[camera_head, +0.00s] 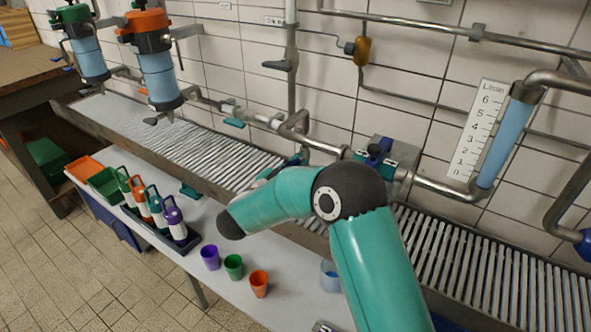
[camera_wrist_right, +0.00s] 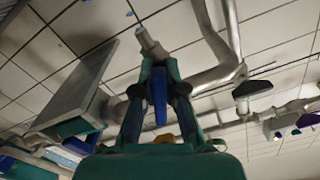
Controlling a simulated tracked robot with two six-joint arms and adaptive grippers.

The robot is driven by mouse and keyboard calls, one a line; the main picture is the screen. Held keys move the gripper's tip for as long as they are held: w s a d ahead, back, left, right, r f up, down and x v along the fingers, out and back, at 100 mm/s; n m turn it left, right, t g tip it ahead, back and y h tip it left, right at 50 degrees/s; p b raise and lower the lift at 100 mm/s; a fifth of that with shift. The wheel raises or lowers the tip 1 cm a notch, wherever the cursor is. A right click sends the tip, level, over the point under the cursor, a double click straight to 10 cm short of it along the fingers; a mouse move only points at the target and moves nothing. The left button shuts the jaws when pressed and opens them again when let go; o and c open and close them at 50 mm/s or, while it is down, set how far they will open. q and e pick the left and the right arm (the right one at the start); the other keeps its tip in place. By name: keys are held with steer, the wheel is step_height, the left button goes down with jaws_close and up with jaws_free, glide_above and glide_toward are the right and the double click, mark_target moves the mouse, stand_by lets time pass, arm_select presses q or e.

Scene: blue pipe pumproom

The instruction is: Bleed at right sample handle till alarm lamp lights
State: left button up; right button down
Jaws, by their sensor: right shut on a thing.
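My right gripper (camera_head: 294,164) reaches to the pipework at the wall, partly hidden behind my own teal arm. In the right wrist view its two fingers (camera_wrist_right: 158,108) are shut on a slim blue handle (camera_wrist_right: 160,94), just below an open-ended metal pipe stub (camera_wrist_right: 150,44). In the head view the handle shows only as a bit of blue beside the fingers. An amber, lamp-like fitting (camera_head: 362,51) sits on the thin line on the wall; I cannot tell whether it is lit. My left gripper is not in view.
A blue sight tube (camera_head: 508,139) stands beside a white scale (camera_head: 480,128). Purple (camera_head: 210,257), green (camera_head: 233,266) and orange (camera_head: 259,283) cups and a clear bluish cup (camera_head: 330,276) stand on the bench. A slatted grating (camera_head: 180,145) runs along the wall.

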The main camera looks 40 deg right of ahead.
steer(key=m+b, duration=0.3)
steer(key=b, duration=0.2)
steer(key=m+b, duration=0.4)
steer(key=b, duration=0.1)
steer(key=m+b, duration=0.4)
steer(key=b, duration=0.1)
steer(key=shift+w+a+f, duration=0.1)
steer(key=shift+f, duration=0.15)
steer(key=shift+r+m+b, duration=0.2)
steer(key=shift+m+b, duration=1)
steer(key=c, duration=1.2)
jaws_free()
steer(key=shift+r, duration=0.1)
steer(key=shift+r, duration=0.1)
steer(key=v, duration=1.2)
